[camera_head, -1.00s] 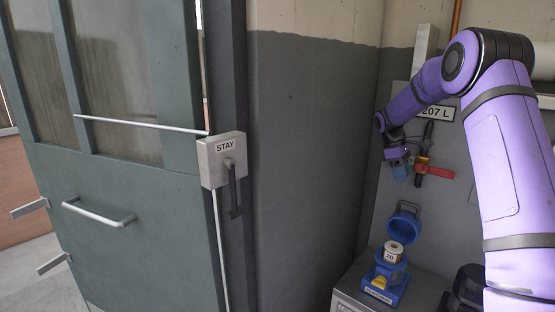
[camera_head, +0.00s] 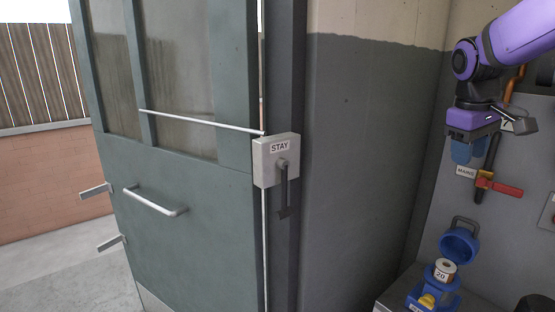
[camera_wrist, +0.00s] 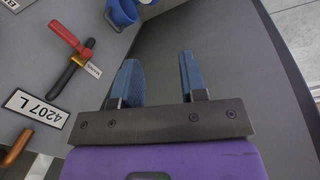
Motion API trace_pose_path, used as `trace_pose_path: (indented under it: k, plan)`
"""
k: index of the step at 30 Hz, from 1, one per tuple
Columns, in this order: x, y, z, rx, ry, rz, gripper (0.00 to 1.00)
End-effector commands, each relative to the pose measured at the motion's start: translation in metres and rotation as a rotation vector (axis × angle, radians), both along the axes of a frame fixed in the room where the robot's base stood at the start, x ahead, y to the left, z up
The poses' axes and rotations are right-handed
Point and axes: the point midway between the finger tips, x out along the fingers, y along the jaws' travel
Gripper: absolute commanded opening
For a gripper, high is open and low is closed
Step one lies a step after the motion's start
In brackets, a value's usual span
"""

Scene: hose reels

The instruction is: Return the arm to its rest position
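My purple arm comes in from the upper right in the head view. My gripper (camera_head: 467,150) hangs from it with its blue fingers pointing down, in front of the grey panel (camera_head: 436,205). In the wrist view my gripper (camera_wrist: 158,80) shows two blue fingers set apart, with only the grey surface between them. It is open and holds nothing. It is left of and a little above the red-handled valve (camera_head: 497,187) in the head view, and apart from it as far as I can tell.
The green door (camera_head: 190,215) stands ajar at left, with a STAY box (camera_head: 275,160). A 4207 L plate (camera_wrist: 36,110) shows in the wrist view.

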Motion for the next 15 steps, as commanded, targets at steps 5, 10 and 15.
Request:
trace_pose_path:
  k: [5,10,15]
  plan:
    - [-0.053,0.026,0.012,0.039,-0.100,-0.058,0.39]
    - [-0.102,0.045,0.012,0.089,-0.188,-0.118,0.39]
    - [-0.149,0.062,0.005,0.150,-0.270,-0.175,0.39]
